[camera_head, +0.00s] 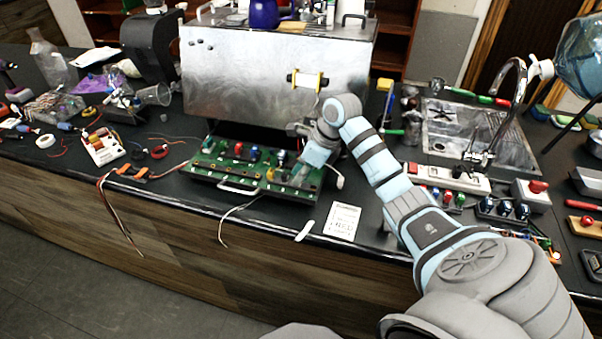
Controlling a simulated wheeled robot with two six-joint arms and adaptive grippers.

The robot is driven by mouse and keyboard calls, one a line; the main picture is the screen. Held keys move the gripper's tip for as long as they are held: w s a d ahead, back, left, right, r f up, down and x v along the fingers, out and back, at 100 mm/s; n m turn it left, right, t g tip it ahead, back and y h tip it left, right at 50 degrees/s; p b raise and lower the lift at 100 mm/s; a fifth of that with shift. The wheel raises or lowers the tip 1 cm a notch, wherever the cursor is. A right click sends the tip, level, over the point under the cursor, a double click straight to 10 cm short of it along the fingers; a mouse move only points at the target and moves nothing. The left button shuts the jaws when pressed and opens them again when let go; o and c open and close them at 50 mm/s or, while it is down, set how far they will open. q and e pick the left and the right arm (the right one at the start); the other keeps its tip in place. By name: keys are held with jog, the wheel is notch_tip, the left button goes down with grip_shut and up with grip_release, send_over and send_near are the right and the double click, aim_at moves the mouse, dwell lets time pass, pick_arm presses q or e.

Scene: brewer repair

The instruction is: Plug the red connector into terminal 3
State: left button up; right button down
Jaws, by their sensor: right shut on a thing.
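The green terminal board (212,172) lies near the counter's front edge, below the metal brewer housing. A small red piece (238,149) stands upright at the back of the board, with blue pieces beside it; I cannot tell whether it is the red connector. The terminal numbers are too small to read. My right gripper (301,171) points down over the board's right end. It is shut on a small part that its fingers and wrist mostly hide, so its color and exact contact with the board are unclear. My left gripper is out of view.
The brewer housing (250,75) rises behind the board. Loose wires hang over the counter edge in front. An orange connector piece (128,172) lies left of the board. A printed card (342,221) lies to the right, and a sink (460,128) is farther right.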

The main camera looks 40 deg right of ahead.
jog(key=shift+f, duration=0.3)
dwell(0.5)
jog(key=c, duration=1.5)
grip_release()
jog(key=shift+c, duration=0.2)
jog(key=shift+r, duration=0.1)
jog(key=v, duration=1.2)
jog(key=shift+a, duration=0.15)
